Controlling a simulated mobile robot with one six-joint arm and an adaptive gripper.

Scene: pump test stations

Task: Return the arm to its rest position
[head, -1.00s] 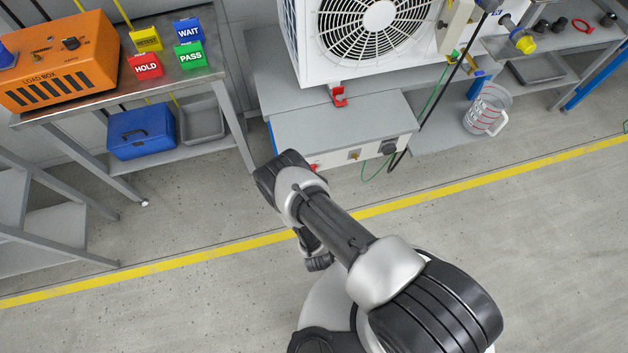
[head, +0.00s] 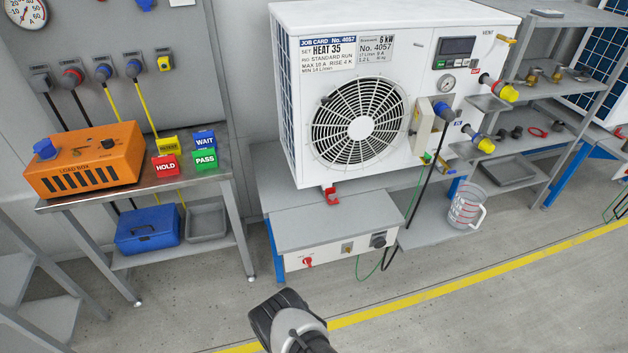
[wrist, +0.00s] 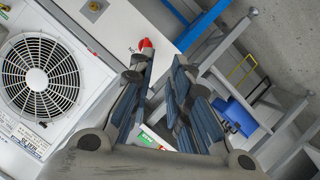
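My gripper (wrist: 163,58) shows in the wrist view, with a narrow gap between its dark padded fingers. It looks partly open, and I see nothing gripped. A small green and white patch shows behind the fingers, probably the green PASS block. In the head view only a dark and silver part of my arm (head: 288,325) shows at the bottom edge, over the floor in front of the grey box. The gripper itself is out of the head view.
The white fan unit (head: 290,110) stands on a bench above the grey box (head: 335,222). The orange load box (head: 85,160) and coloured sign blocks (head: 205,160) are on the left table. A measuring jug (head: 467,206) sits on a low shelf. The floor in front is clear.

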